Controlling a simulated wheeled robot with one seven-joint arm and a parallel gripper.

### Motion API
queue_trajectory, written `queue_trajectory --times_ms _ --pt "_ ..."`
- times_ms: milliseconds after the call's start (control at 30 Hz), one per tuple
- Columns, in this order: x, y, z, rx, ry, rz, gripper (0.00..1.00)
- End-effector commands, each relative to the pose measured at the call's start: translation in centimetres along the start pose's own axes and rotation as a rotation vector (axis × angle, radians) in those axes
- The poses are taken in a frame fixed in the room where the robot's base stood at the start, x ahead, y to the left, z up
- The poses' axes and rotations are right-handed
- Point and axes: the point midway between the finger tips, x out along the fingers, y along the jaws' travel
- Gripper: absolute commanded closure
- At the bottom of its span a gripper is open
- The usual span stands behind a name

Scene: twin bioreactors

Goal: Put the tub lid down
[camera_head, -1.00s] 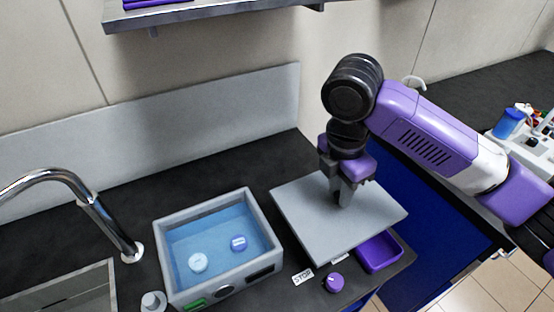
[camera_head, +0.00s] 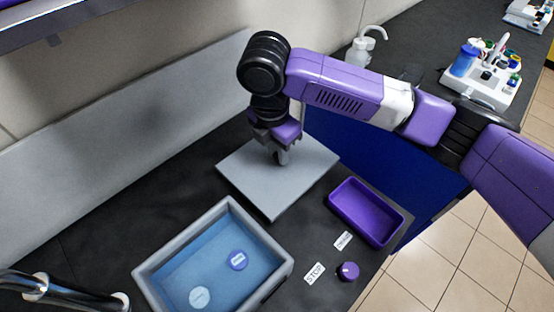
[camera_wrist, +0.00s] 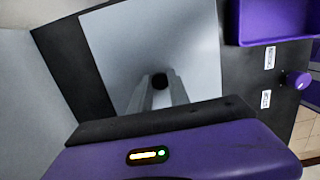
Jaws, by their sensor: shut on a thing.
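The tub lid is a flat grey square plate (camera_head: 312,170) with a dark round knob (camera_wrist: 160,81) that shows in the wrist view. My gripper (camera_head: 282,160) points down over the middle of the lid and is shut on its knob; its fingers also show in the wrist view (camera_wrist: 158,92). The lid lies level, low over the black counter or on it; I cannot tell whether it touches. The open tub (camera_head: 283,273), a grey water bath with blue water and two floating round pieces, stands in front of the lid, to its lower left.
A purple tray (camera_head: 345,213) lies right of the lid, with a purple knob (camera_head: 348,271) and STOP label (camera_head: 314,272) in front. A grey back wall (camera_head: 130,150) rises behind. A tap (camera_head: 60,290) is at the lower left. A white rack (camera_head: 480,85) stands far right.

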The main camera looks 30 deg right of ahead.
Motion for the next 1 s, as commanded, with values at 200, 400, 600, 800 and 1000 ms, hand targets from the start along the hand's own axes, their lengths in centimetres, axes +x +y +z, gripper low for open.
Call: queue_trajectory --times_ms 200,400,600,800,1000 --pt "1.9 -0.1 -0.2 0.001 0.001 -0.002 1.0" --pt "3.9 0.0 -0.5 0.0 0.0 -0.001 1.0" --pt "3.9 0.0 -0.5 0.0 0.0 0.0 1.0" --pt "4.2 0.0 -0.5 0.0 0.0 0.0 0.66" --pt "4.2 0.0 -0.5 0.0 0.0 0.0 0.56"
